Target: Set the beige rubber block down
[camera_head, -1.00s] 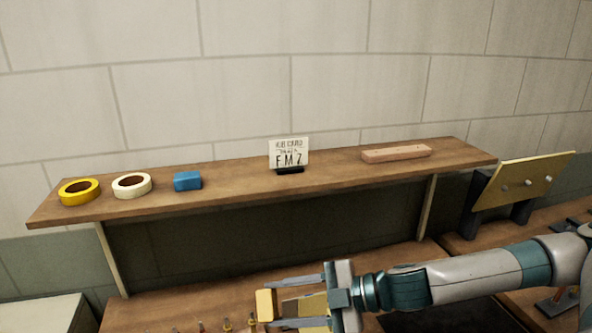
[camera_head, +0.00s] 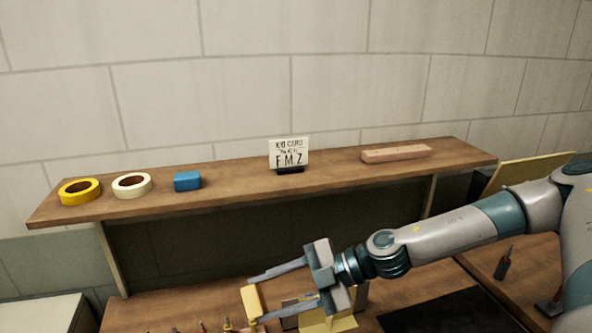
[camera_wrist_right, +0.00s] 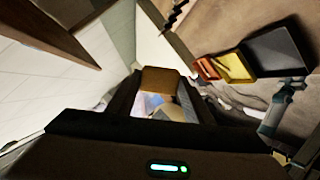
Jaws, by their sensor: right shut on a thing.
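The beige rubber block (camera_head: 251,302) shows as a small yellowish block at the fingertips of my right gripper (camera_head: 255,299). The gripper is shut on it, with one finger at each end, above the workbench (camera_head: 225,292). The fingers point left and slightly down. In the right wrist view the block (camera_wrist_right: 161,80) spans the fingertips. I cannot tell the block's exact height above the bench. My left gripper is not in view.
A wooden shelf (camera_head: 235,183) holds a yellow tape roll (camera_head: 66,198), a white tape roll (camera_head: 120,193), a blue block (camera_head: 187,181), a sign (camera_head: 289,153) and a pinkish bar (camera_head: 396,153). An open box (camera_head: 345,323) sits below the gripper, and a dark mat (camera_head: 440,314) lies to its right.

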